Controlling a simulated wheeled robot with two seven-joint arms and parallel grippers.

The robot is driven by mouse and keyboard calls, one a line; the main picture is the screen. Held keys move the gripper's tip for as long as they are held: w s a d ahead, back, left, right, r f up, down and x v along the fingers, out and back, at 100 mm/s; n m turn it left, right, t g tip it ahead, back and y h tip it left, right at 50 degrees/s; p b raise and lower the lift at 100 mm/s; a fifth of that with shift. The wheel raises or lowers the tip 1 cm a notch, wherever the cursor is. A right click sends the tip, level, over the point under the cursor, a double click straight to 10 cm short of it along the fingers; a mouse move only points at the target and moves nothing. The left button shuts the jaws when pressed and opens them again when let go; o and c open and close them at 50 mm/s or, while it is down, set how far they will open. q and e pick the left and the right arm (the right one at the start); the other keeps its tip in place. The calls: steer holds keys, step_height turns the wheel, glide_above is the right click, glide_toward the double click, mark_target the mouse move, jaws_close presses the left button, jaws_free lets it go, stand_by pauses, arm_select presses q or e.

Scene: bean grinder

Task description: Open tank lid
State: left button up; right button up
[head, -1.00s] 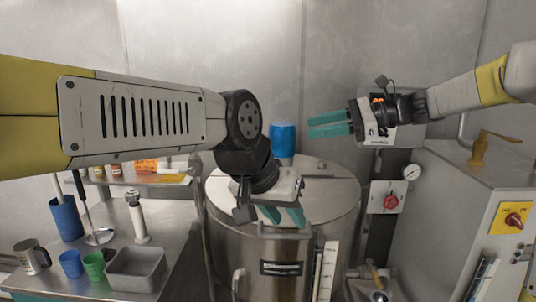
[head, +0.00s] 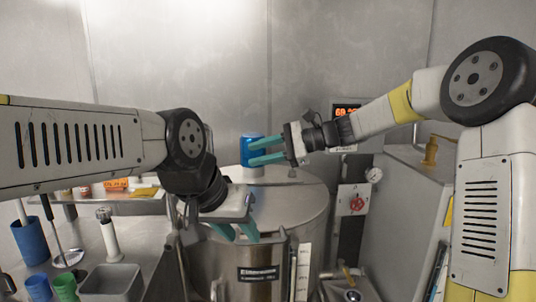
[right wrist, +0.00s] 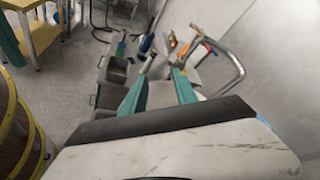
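The steel tank (head: 300,215) stands in the middle of the head view, with its round lid (head: 298,190) down flat. My left gripper (head: 237,233) is at the lid's front edge, fingers pointing down, apart. The gripper covers much of the front handle area, and I cannot tell whether it touches it. My right gripper (head: 266,151) is open over the back of the lid, fingers pointing left.
A steel counter (head: 90,235) on the left holds blue and green cups, a tamper-like tool and a grey bin (head: 110,282). A control cabinet (head: 395,215) stands to the right. A wall lies close behind the tank. A curved metal pipe (right wrist: 240,70) shows in the right wrist view.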

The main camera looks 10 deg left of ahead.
steer(key=shift+a, duration=0.2)
jaws_close()
stand_by(1.3)
